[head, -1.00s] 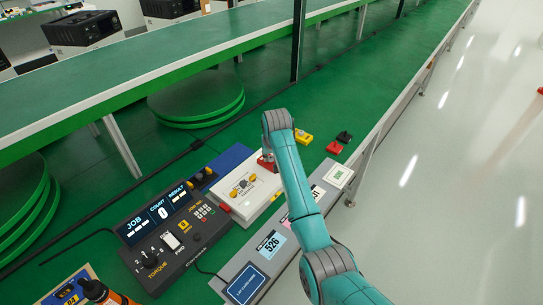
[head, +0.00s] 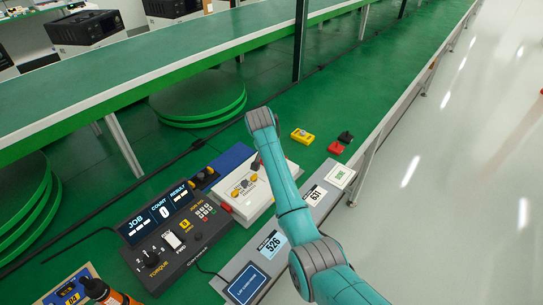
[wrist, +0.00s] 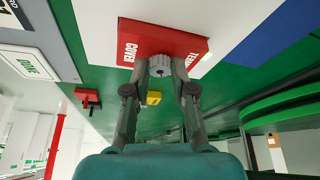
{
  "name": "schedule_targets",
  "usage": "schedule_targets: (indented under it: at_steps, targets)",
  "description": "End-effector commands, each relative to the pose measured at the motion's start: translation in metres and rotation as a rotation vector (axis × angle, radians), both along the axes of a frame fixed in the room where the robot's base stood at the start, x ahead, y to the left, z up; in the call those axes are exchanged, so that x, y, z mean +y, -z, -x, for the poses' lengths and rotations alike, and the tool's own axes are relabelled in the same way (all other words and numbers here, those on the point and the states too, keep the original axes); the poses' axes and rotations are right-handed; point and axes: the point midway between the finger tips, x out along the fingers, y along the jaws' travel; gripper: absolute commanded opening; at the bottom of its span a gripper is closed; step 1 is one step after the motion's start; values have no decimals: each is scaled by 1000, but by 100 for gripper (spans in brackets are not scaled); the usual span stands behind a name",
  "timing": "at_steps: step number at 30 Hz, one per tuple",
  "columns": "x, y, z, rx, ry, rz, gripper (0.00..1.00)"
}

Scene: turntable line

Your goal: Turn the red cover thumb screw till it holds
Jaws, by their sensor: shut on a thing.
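The red cover (wrist: 165,38) with white lettering fills the top middle of the wrist view. A grey ribbed thumb screw (wrist: 160,66) stands out from its face. My gripper (wrist: 160,72) has one finger on each side of the thumb screw and is shut on it. In the head view my gripper (head: 257,163) is at the far right part of the white unit (head: 262,205), largely behind my arm. The red cover and the screw cannot be made out there.
A yellow piece (head: 301,136), a black piece (head: 345,137) and a red piece (head: 335,148) lie beyond my arm. A torque controller (head: 165,250) stands left of the white unit. A grey label strip (head: 318,212) runs along the front. Green mat lies bare around the loose pieces.

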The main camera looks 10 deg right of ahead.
Motion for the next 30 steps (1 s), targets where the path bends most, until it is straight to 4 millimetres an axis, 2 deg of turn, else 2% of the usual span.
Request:
schedule_targets:
  at_steps: [10,11,12,14,24,30]
  targets:
    - [0,-1,0,0,2,-1,0]
    - [1,-1,0,0,2,-1,27]
    - [1,-1,0,0,2,-1,37]
    - [0,-1,0,0,2,-1,51]
    - [1,-2,0,0,1,0,51]
    - [6,-22,7,-3,1,-1,51]
